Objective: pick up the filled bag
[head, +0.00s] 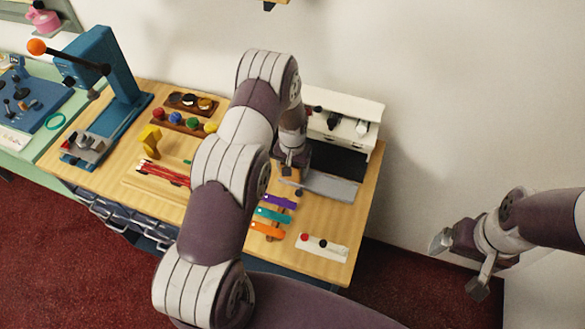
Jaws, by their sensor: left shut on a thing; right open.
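My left gripper (291,162) is at the right part of the wooden counter, in front of the white shelf unit. It is shut on a small tan thing (289,172) that looks like the filled bag. Only a little of it shows below the fingers; the gripper hides the rest. I cannot tell whether it touches the surface beneath. My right gripper (459,264) is open and empty, off to the right of the counter above the floor.
The counter (335,223) bears a grey tray (330,186), purple, teal and orange swatches (272,214) and a white strip with knobs (322,247). A blue press (110,85) stands at the left. A white shelf unit (345,110) stands at the back. My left arm hides the counter's middle.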

